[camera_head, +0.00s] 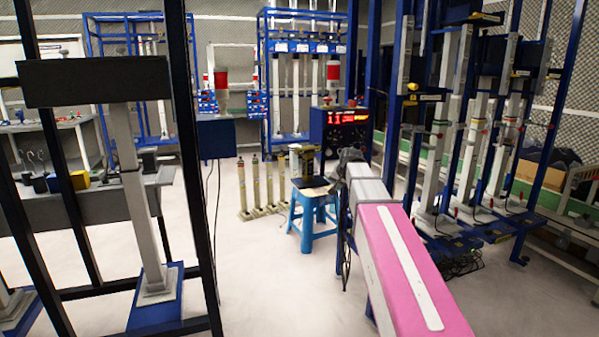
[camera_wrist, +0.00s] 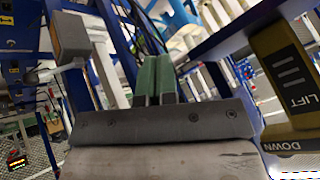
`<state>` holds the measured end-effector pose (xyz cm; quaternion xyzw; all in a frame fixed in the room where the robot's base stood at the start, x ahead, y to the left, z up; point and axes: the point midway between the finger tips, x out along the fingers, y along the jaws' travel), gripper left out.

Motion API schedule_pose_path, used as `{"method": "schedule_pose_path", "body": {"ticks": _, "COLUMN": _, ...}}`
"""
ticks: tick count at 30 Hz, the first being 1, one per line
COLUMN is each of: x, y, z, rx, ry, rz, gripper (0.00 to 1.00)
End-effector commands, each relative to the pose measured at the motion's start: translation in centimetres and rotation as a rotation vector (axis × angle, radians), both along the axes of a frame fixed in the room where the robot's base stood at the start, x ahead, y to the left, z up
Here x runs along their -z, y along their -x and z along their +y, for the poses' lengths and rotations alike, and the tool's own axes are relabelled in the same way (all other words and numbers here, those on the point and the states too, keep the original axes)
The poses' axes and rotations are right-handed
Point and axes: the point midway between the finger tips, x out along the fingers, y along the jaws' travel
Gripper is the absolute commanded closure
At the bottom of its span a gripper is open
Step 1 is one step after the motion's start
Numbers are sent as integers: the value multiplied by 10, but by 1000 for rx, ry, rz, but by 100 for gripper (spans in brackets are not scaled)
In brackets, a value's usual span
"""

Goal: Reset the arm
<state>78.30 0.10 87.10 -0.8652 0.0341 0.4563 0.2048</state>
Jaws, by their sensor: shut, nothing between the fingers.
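My gripper (camera_wrist: 156,62) shows in the wrist view as two green fingers side by side above a grey palm plate with screws. The fingers are shut and nothing shows between them. They point away from the wrist, toward blurred blue frames and white posts. In the head view I cannot clearly make out the fingers.
A yellow panel (camera_wrist: 290,75) marked LIFT and DOWN is close on the right of the wrist view. In the head view, a blue stool (camera_head: 314,217) stands mid-floor before a control box (camera_head: 345,128). Black frames (camera_head: 205,200) and blue racks (camera_head: 395,100) flank open pale floor (camera_head: 265,270).

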Motion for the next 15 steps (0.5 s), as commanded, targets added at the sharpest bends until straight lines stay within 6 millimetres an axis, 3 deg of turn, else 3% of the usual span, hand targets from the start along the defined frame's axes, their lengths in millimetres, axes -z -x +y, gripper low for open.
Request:
{"method": "schedule_pose_path", "body": {"ticks": 1, "x": 27, "y": 21, "z": 1, "rx": -14, "ry": 18, "rz": 38, "gripper": 100}}
{"method": "schedule_pose_path", "body": {"ticks": 6, "x": 101, "y": 72, "z": 2, "rx": -74, "ry": 77, "rz": 152, "gripper": 100}}
{"method": "schedule_pose_path", "body": {"ticks": 15, "x": 210, "y": 178, "z": 2, "rx": -193, "ry": 168, "rz": 356, "gripper": 100}}
